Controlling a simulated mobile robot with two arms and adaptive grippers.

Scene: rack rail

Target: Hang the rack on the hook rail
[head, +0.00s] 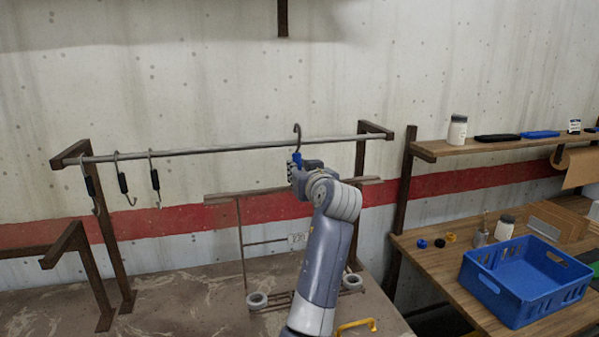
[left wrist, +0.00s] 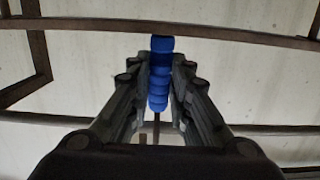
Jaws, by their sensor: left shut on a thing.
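A grey hook rail (head: 225,149) runs across dark brackets in front of the wall. My left gripper (head: 298,168) is shut on a blue ribbed grip (left wrist: 159,75), from which a curved metal hook (head: 297,131) rises. In the head view the hook's curve shows above the rail line; I cannot tell whether it bears on the rail. My right gripper is not in view.
Several black-gripped hooks (head: 122,181) hang at the rail's left. A dark bracket post (head: 104,270) stands below them. At right are a wooden shelf (head: 480,144) with a jar (head: 457,130), and a bench with a blue crate (head: 520,310). A yellow handle (head: 357,326) lies near my arm.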

